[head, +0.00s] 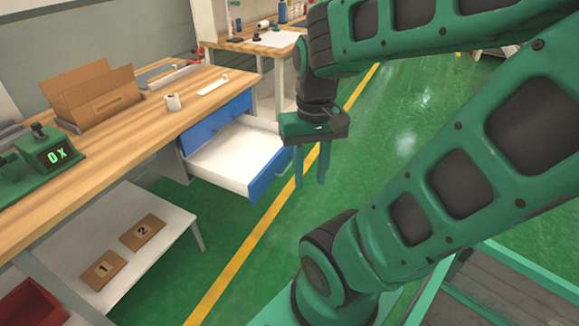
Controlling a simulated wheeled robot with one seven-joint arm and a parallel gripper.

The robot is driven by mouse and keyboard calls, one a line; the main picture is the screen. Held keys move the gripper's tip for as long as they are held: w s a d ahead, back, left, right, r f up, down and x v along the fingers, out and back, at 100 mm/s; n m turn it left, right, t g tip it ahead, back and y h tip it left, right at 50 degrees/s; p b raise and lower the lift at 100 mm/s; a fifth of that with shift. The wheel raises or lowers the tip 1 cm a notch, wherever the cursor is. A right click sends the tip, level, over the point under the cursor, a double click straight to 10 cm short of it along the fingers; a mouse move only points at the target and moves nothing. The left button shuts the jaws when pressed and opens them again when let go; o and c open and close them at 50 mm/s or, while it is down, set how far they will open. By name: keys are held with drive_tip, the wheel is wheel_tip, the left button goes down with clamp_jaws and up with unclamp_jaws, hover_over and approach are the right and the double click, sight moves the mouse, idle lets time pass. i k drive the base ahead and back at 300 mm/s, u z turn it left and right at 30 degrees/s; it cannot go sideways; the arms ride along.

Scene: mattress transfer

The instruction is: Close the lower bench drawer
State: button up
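The lower bench drawer (234,157) is pulled out from under the wooden workbench, with a white inside that looks empty and a blue front (270,176). A blue upper drawer (217,121) above it looks shut. My gripper (311,184) hangs pointing down, just to the right of the open drawer's front. Its two fingers are apart with nothing seen between them. I cannot tell whether a finger touches the drawer front.
A lower shelf (155,210) holds two numbered brown pieces. Green floor (235,225) with a yellow line is clear in front.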

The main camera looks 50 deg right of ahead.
sight(246, 157)
drive_tip(key=z, duration=0.95)
drive_tip(key=i, duration=1)
drive_tip(key=z, duration=0.7)
drive_tip(key=k, duration=1.25)
drive_tip(key=u, duration=0.45)
